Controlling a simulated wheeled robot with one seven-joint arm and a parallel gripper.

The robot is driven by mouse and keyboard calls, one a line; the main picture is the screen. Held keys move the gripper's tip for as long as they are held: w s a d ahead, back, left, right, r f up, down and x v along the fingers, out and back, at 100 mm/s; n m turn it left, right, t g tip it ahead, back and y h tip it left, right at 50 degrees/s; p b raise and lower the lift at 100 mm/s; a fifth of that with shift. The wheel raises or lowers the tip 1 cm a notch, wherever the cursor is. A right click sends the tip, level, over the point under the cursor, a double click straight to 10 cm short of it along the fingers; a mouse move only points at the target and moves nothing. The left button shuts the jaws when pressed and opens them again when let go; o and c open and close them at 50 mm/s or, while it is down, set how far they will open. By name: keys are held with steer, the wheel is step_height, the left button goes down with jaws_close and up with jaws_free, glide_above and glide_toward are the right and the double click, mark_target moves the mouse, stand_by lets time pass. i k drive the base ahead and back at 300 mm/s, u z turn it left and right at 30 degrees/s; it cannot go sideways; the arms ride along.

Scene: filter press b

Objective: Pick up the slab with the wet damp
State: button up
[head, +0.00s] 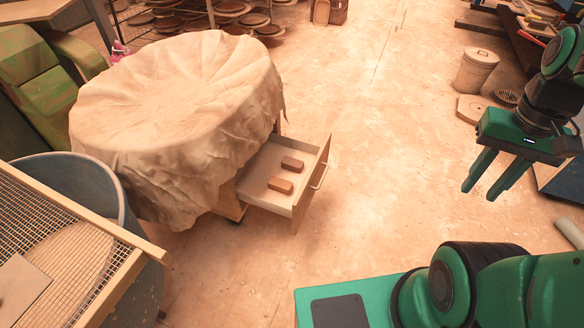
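Two small reddish-brown slabs lie in an open drawer (259,188) under a cloth-covered round table. The far slab (292,163) and the near slab (280,185) lie apart on the drawer floor. The near one looks a little more orange; I cannot tell from here which is damp. My gripper (478,188) hangs at the upper right, well to the right of the drawer. Its two green fingers point down and are apart, with nothing between them.
A draped cloth (180,90) covers the round table. A blue tub (75,190) with a wooden-framed mesh screen (60,235) stands at the left. A lidded bin (474,72) stands at the upper right. The floor between the drawer and my gripper is clear.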

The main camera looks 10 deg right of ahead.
mark_target(288, 163)
steer(key=z, duration=0.35)
steer(key=k, duration=0.35)
steer(key=z, duration=0.8)
steer(key=k, duration=0.8)
steer(key=z, duration=0.75)
steer(key=i, duration=1.4)
steer(key=u, duration=0.4)
steer(key=i, duration=1.15)
steer(key=u, duration=0.7)
steer(key=i, duration=1.1)
steer(key=u, duration=1.15)
steer(key=i, duration=0.75)
steer(key=u, duration=0.7)
